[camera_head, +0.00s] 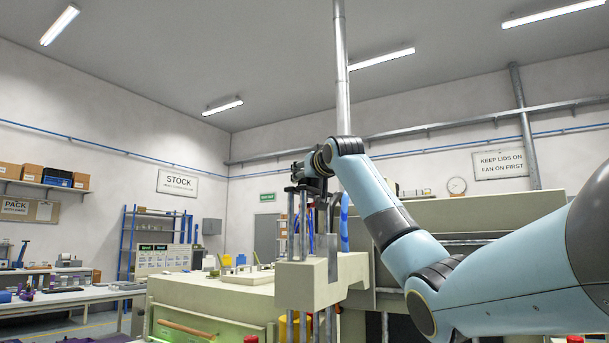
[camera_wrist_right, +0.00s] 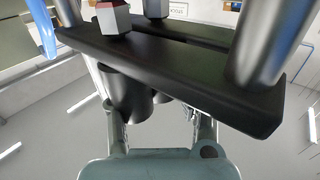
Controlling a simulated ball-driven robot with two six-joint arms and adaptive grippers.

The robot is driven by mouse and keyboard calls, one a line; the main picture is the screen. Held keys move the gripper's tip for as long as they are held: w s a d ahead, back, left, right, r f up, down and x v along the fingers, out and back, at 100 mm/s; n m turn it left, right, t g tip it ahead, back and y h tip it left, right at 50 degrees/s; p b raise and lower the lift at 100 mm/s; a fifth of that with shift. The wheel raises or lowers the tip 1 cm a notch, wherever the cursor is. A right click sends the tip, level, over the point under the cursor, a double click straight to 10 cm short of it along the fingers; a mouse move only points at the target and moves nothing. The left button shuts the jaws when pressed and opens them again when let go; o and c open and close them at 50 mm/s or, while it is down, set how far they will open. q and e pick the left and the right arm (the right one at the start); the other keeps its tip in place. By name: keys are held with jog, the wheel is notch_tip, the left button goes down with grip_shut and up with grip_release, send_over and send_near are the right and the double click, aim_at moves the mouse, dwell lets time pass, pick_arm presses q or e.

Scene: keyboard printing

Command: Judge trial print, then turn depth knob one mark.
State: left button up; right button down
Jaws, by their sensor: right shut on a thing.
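My right gripper (camera_head: 309,172) is at the top of the printing machine's upright head (camera_head: 307,230), partly hidden by its own wrist and the machine's posts. In the right wrist view its fingers reach toward a dark plate (camera_wrist_right: 175,75) and close around a black round part (camera_wrist_right: 130,95), which seems to be the depth knob. The knob's marks do not show. The trial print cannot be made out in either view. My left gripper is out of view.
Steel posts (camera_wrist_right: 268,40) and a hex nut (camera_wrist_right: 113,17) stand close to my right gripper. A cream machine bed (camera_head: 215,288) lies to the left, with a workbench (camera_head: 75,295) further left. A blue hose (camera_head: 345,222) hangs beside the head.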

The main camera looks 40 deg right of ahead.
jog(key=m+g+h, duration=0.1)
jog(key=h, duration=0.1)
jog(key=m+g+h, duration=0.1)
jog(key=m+h, duration=0.1)
jog(key=shift+w+a+f+g+h+p, duration=0.1)
jog(key=shift+a+g+h+p, duration=0.05)
jog(key=shift+g+h+p, duration=0.2)
jog(key=m+g+h, duration=0.3)
jog(key=g, duration=0.1)
jog(key=shift+m+h, duration=0.25)
jog(key=shift+m, duration=0.15)
jog(key=shift+m+g+h+p, duration=0.6)
jog(key=shift+m+g, duration=0.3)
jog(key=shift+g, duration=0.45)
jog(key=shift+m+g+h+p, duration=0.6)
jog(key=shift+m+g, duration=0.3)
jog(key=shift+g, duration=0.4)
jog(key=c, duration=0.9)
grip_release()
jog(key=shift+o, duration=0.2)
jog(key=v, duration=1.2)
